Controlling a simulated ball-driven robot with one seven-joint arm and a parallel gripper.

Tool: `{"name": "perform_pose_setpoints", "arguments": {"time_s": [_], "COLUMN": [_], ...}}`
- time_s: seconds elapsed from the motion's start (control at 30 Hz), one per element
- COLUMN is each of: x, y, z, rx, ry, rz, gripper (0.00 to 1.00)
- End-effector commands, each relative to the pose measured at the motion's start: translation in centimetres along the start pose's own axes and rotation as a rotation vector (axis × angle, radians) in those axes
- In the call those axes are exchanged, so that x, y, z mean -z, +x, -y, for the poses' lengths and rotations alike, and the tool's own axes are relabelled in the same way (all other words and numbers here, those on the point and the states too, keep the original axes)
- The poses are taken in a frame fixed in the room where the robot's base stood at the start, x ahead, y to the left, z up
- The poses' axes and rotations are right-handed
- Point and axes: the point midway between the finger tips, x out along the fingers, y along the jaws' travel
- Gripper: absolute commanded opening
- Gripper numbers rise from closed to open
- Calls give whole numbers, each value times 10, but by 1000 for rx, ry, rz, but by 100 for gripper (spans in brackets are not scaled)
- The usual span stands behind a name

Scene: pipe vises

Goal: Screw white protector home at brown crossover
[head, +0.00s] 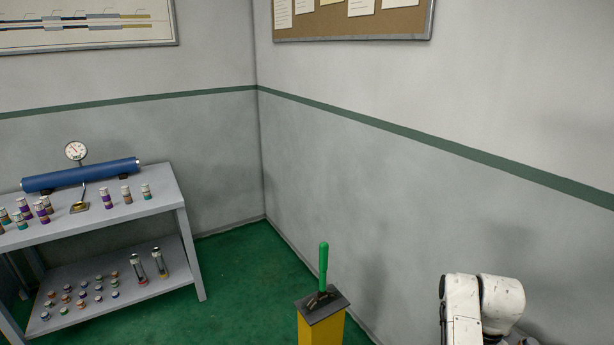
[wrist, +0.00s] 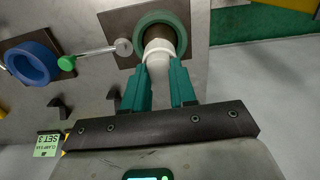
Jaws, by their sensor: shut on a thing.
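In the wrist view, the white protector (wrist: 159,55) sits between the two green fingers of my gripper (wrist: 160,68), which is shut on it. Its far end meets the brown crossover (wrist: 158,32), a short dark brown piece showing inside a green ring (wrist: 182,24) on a dark plate. The protector looks roughly in line with the crossover. How far it is threaded on cannot be told. Neither protector nor crossover shows in the head view.
A blue ring (wrist: 32,62) and a green-knobbed rod (wrist: 95,53) are left of the fingers in the wrist view. The head view shows a grey bench (head: 150,207) with small coloured pieces and a blue pipe (head: 80,174), and a yellow post (head: 321,327) with a green lever.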

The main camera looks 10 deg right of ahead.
Motion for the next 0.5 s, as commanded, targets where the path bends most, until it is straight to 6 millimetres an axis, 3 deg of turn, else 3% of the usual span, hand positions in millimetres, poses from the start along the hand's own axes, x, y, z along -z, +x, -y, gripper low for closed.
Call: {"name": "perform_pose_setpoints", "arguments": {"time_s": [0.5], "x": [-1], "y": [1], "z": [1], "rx": [0], "ry": [640], "rz": [3], "gripper": [0]}}
